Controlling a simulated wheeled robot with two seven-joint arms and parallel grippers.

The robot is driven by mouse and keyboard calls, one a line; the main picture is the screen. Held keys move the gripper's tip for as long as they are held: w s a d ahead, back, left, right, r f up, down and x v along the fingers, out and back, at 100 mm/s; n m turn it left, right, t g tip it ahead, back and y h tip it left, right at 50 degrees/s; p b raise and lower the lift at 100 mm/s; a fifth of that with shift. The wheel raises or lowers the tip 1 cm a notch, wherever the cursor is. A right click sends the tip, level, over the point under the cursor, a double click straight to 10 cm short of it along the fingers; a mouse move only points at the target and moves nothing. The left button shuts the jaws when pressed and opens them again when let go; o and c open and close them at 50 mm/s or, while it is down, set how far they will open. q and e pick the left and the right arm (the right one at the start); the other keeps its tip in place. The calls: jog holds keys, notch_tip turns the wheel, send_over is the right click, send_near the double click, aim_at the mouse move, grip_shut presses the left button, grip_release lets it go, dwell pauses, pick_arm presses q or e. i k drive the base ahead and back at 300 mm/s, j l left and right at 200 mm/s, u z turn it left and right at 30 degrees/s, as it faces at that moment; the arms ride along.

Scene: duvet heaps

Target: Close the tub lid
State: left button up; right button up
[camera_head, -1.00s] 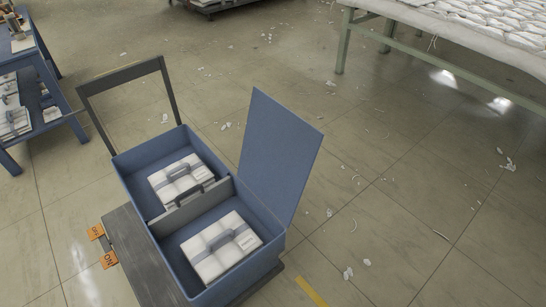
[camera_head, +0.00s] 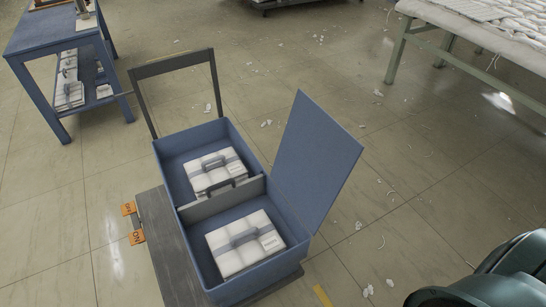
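The blue tub (camera_head: 191,228) stands on a dark flat trolley (camera_head: 172,262). Its blue lid (camera_head: 316,160) stands open, tilted up and outward along the tub's right side. A grey divider (camera_head: 214,201) splits the tub into two compartments. One white strapped duvet pack lies in the far compartment (camera_head: 205,185) and one in the near compartment (camera_head: 232,251). Neither of my grippers is in view. A dark rounded part at the lower right looks like my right arm; its gripper does not show.
The trolley's push handle (camera_head: 173,65) rises behind the tub. A blue table (camera_head: 59,35) with packs on its shelf stands at the upper left. A green-legged table (camera_head: 396,49) is at the upper right. Floor right of the lid is open, with white scraps.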

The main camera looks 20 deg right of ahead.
aim_at(316, 156)
jog(key=l+u, duration=0.3)
jog(key=l, duration=0.2)
jog(key=k+l+u, duration=0.1)
jog(key=l+u, duration=0.25)
jog(key=k+l+u, duration=0.15)
jog(key=l+u, duration=0.15)
jog(key=l, duration=0.3)
jog(key=k+l, duration=0.15)
jog(key=l, duration=0.25)
jog(key=k+l+u, duration=0.1)
jog(key=l, duration=0.35)
jog(key=k+l, duration=0.2)
jog(key=l, duration=0.2)
jog(key=k+l, duration=0.2)
jog(key=l, duration=0.2)
jog(key=k+l+u, duration=0.1)
jog(key=l, duration=0.3)
jog(key=k+l, duration=0.25)
jog(key=l, duration=0.15)
